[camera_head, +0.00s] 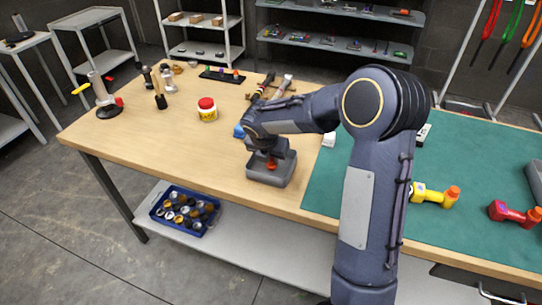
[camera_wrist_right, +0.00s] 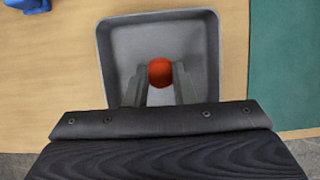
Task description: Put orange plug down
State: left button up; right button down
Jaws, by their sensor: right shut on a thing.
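The orange plug (camera_wrist_right: 160,72) is between the fingers of my right gripper (camera_wrist_right: 160,84), which is shut on it. The plug is over the grey tray (camera_wrist_right: 190,18), inside its outline in the wrist view. In the head view the plug (camera_head: 271,165) shows low at the tray (camera_head: 268,178), under my right gripper (camera_head: 270,157). Whether the plug touches the tray floor I cannot tell. The tray holds nothing else that I can see. My left gripper is not in view.
A blue object (camera_wrist_right: 28,5) lies left of the tray. A red-lidded jar (camera_head: 207,109) stands left on bare wood. The tray is near the front edge.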

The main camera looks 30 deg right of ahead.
jog(key=shift+f, duration=0.15)
jog(key=c, duration=1.2)
grip_release()
